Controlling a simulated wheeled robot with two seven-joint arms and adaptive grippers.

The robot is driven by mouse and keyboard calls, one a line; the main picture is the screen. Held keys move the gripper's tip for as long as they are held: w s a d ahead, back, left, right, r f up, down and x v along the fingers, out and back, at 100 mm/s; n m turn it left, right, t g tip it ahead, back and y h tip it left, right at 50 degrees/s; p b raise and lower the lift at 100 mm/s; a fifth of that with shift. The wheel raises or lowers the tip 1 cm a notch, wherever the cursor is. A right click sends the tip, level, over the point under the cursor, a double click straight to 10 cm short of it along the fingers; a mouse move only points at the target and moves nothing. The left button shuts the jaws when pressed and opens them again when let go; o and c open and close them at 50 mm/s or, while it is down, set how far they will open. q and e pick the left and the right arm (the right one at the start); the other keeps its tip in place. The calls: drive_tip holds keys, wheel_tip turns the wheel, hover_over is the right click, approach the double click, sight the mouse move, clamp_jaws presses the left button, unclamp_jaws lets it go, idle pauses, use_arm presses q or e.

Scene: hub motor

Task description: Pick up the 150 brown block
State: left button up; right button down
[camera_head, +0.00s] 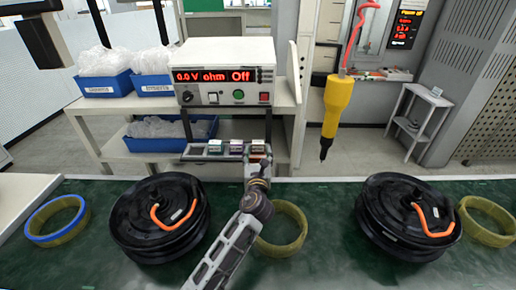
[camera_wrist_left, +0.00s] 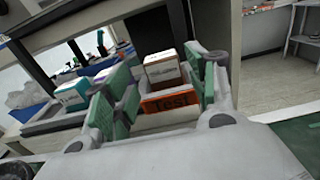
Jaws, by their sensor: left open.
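The brown block (camera_head: 257,148) is the rightmost of three small blocks in a tray below the meter. In the left wrist view the brown block (camera_wrist_left: 163,67) has a pale printed front and a brown top edge, and stands between my fingers. My left gripper (camera_head: 257,166) is at the tray's right end. Its green-padded fingers (camera_wrist_left: 165,88) are open, one on each side of the block, with visible gaps. The teal block (camera_wrist_left: 72,90) and purple block (camera_wrist_left: 103,75) are to the left. My right gripper is not in view.
The meter (camera_head: 225,75) stands behind the tray (camera_head: 195,157). An orange "Test" label (camera_wrist_left: 168,105) is on the tray front. A yellow screwdriver (camera_head: 337,105) hangs to the right. Two black hubs (camera_head: 150,235) (camera_head: 395,235) and several rings lie on the green bench.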

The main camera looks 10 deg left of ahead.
sight(258, 146)
use_arm(q)
drive_tip(key=shift+w+a, duration=0.2)
drive_tip(key=shift+w, duration=1)
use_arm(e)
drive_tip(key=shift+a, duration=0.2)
use_arm(q)
drive_tip(key=shift+w+a, duration=0.1)
drive_tip(key=shift+w, duration=0.1)
drive_tip(key=shift+w+a, duration=0.15)
drive_tip(key=shift+w, duration=0.8)
drive_tip(key=shift+w+a, duration=0.15)
drive_tip(key=shift+w, duration=0.8)
drive_tip(key=shift+w+a, duration=0.1)
drive_tip(key=shift+w, duration=0.3)
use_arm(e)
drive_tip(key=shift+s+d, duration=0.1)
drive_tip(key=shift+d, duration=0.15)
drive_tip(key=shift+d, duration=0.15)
